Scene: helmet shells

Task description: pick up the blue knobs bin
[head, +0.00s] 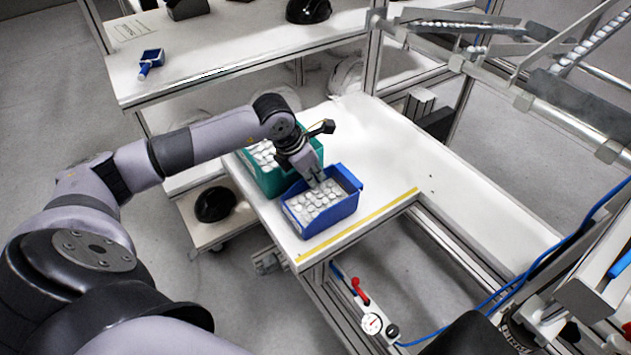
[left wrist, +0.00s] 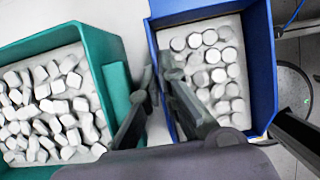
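The blue knobs bin (head: 329,222) stands near the front edge of the white table and holds several round white knobs. It also shows in the left wrist view (left wrist: 262,70), upright with knobs inside. My left gripper (head: 317,182) is at the bin's wall facing the green bin. In the left wrist view the fingers (left wrist: 158,72) come together with that wall between them, one finger inside and one outside. They look shut on the wall, though the contact is partly hidden.
A green bin (head: 266,182) of white pieces stands close beside the blue bin. The table (head: 400,165) is clear to the right. A yellow strip (head: 360,222) runs along the front edge. A shelf (head: 230,55) behind holds a small blue item (head: 151,62) and dark helmet shells (head: 308,11).

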